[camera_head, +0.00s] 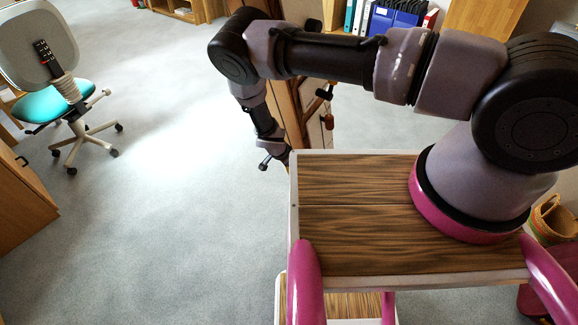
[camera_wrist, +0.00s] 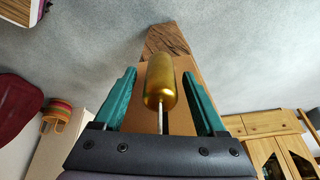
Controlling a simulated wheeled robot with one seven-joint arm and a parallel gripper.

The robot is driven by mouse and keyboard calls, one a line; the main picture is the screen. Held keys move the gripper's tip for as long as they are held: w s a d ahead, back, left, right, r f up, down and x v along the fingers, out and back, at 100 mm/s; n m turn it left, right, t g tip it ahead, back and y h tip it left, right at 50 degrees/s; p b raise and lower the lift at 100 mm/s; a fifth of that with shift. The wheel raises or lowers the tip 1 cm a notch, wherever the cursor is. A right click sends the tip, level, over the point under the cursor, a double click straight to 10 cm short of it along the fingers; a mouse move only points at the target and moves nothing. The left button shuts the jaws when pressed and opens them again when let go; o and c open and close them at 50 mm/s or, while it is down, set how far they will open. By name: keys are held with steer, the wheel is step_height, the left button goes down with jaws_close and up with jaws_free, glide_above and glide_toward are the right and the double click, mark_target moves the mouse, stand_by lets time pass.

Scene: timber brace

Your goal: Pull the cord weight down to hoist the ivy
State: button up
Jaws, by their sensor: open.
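In the wrist view a gold, rounded cylindrical weight (camera_wrist: 160,82) on a thin pale cord (camera_wrist: 161,119) shows between the two teal fingers of my gripper (camera_wrist: 160,92). The fingers are spread, with a visible gap on each side of the weight. In the head view my gripper (camera_head: 273,162) is small and points down, beside the timber post (camera_head: 289,102); the weight cannot be made out there. I cannot make out any ivy in either view.
Wooden timber (camera_wrist: 167,41) stands behind the weight. Small dark and orange pieces (camera_head: 325,93) are on the post's right side. A swivel chair (camera_head: 62,100) is at the far left, and a wooden cabinet (camera_head: 22,205) is at the left edge. The grey floor between is clear.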

jaws_close()
stand_by(1.4)
